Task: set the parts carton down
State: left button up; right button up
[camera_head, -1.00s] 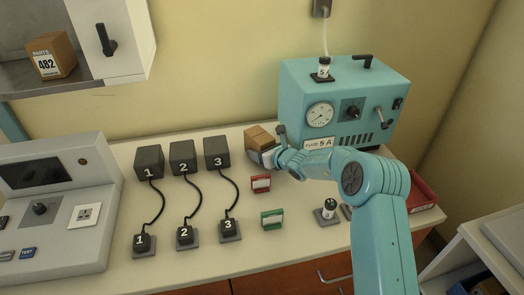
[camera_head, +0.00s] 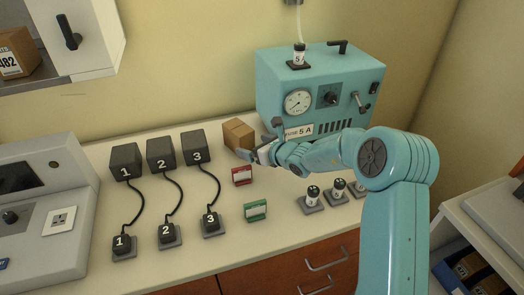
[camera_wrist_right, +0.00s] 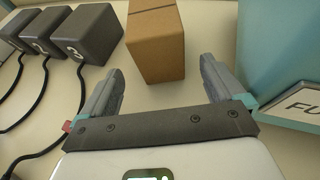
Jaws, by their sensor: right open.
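A plain brown carton (camera_head: 239,134) stands upright on the bench, left of the teal machine. It also shows in the right wrist view (camera_wrist_right: 156,45), ahead of and between the finger lines. My right gripper (camera_head: 262,144) is open and empty, just to the right of the carton. In the wrist view its two fingers (camera_wrist_right: 160,72) are spread wide, with a gap to the carton on both sides. Another brown carton, marked 482 (camera_head: 20,55), sits on the shelf at the upper left, partly cut off. My left gripper is not in view.
The teal machine (camera_head: 318,90) stands close to the right of the carton. Black blocks 1, 2 and 3 (camera_head: 195,147) with cables are to its left.

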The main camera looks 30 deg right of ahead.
jog(key=v, duration=0.4)
jog(key=shift+s, duration=0.1)
dwell(0.3)
notch_tip(320, 180, up, 10)
jog(key=p, duration=0.9)
jog(key=shift+p, duration=0.35)
jog(key=shift+s+d, duration=0.1)
jog(key=shift+s, duration=0.55)
